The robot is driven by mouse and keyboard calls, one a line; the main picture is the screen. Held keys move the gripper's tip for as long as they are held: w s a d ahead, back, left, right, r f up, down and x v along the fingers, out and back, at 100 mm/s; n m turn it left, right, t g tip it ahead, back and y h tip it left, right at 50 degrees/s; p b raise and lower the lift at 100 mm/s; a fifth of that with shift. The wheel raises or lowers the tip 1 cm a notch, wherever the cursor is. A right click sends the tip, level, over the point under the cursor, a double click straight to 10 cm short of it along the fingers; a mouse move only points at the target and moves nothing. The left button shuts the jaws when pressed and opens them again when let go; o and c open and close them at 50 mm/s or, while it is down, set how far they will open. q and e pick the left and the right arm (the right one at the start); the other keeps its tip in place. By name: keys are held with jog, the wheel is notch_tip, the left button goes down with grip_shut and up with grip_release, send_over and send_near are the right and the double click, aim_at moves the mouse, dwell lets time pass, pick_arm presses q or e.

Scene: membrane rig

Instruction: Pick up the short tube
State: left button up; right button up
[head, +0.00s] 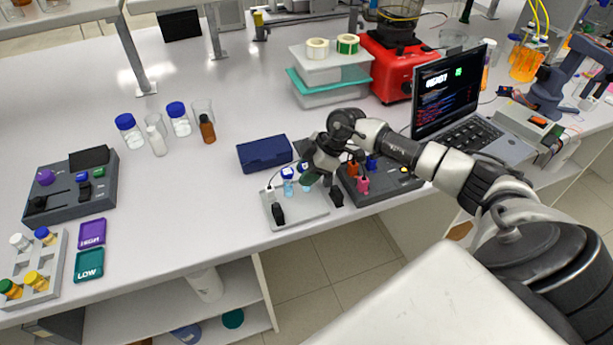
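My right gripper (308,178) comes in from the right and points down over a pale plate (308,214) near the bench's front edge. Small parts with blue tops, one of them a blue-capped piece (288,173), stand on the plate beside the fingers. A dark green bit shows at the fingertips, too small to name. I cannot tell which of these small parts is the short tube, or whether the fingers hold anything. My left gripper is not in view.
A dark box with coloured knobs (385,187) stands close to the right of the plate. A navy case (264,154) lies behind it. A laptop (446,95) is further right. Bottles, a vial rack (40,262) and a control box (72,190) are left. The bench between is clear.

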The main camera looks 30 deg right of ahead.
jog(key=shift+c, duration=1.3)
jog(key=shift+r, duration=0.45)
jog(key=r+b, duration=0.1)
jog(key=d+r, duration=0.1)
jog(key=r, duration=0.1)
jog(key=shift+w+r+b, duration=0.2)
jog(key=shift+r+b, duration=0.05)
jog(key=shift+b, duration=0.1)
jog(key=w+d+r+b, duration=0.2)
jog(key=d+r, duration=0.4)
jog(key=d, duration=0.4)
jog(key=shift+w+d+r+b, duration=0.15)
jog(key=shift+w+r+b, duration=0.15)
jog(key=shift+r+b, duration=0.1)
jog(key=shift+d, duration=0.1)
